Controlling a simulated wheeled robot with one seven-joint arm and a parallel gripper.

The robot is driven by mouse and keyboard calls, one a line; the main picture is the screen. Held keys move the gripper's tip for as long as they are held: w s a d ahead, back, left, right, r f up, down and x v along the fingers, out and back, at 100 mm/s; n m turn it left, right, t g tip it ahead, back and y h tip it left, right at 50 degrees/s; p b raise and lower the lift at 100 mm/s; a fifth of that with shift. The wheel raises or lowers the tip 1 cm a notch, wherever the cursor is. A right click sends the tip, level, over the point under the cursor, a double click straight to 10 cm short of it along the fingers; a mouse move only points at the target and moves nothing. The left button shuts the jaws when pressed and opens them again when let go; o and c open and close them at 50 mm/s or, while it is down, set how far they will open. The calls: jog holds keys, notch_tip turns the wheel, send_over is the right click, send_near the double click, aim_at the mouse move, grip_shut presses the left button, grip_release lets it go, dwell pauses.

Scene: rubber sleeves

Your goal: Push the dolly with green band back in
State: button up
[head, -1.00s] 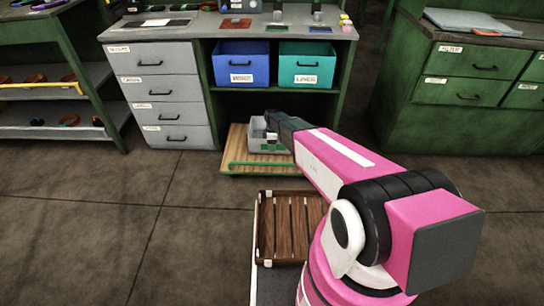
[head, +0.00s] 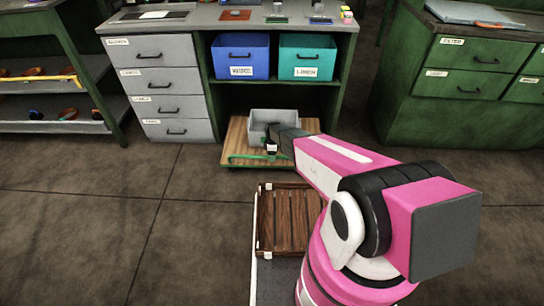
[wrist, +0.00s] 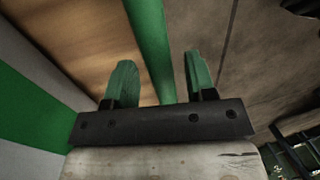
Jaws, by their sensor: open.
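The dolly (head: 236,137) is a low wooden platform with a green bar (head: 247,157) along its front edge. It stands on the floor, partly out from under the bench, and carries a light grey bin (head: 262,122). In the wrist view the bin's side shows a green band (wrist: 30,105) at the left. My gripper (head: 271,151) is low at the dolly's front edge, in front of the bin. In the wrist view my gripper (wrist: 160,80) is open, and the green bar (wrist: 148,35) runs between its two green fingers. I cannot tell whether either finger touches the bar.
Above the dolly, a blue bin (head: 241,57) and a teal bin (head: 307,58) sit on the bench shelf. Grey drawers (head: 160,80) stand left of the opening. A slatted wooden crate (head: 285,222) lies in front of me. Floor is clear to the left.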

aim_at(274, 119)
grip_shut()
jog(key=w, duration=2.2)
jog(key=w+d, duration=0.1)
jog(key=w, duration=1)
grip_release()
jog(key=shift+w, duration=0.1)
jog(key=s, duration=2)
jog(key=s+a, duration=0.1)
jog(key=s, duration=1)
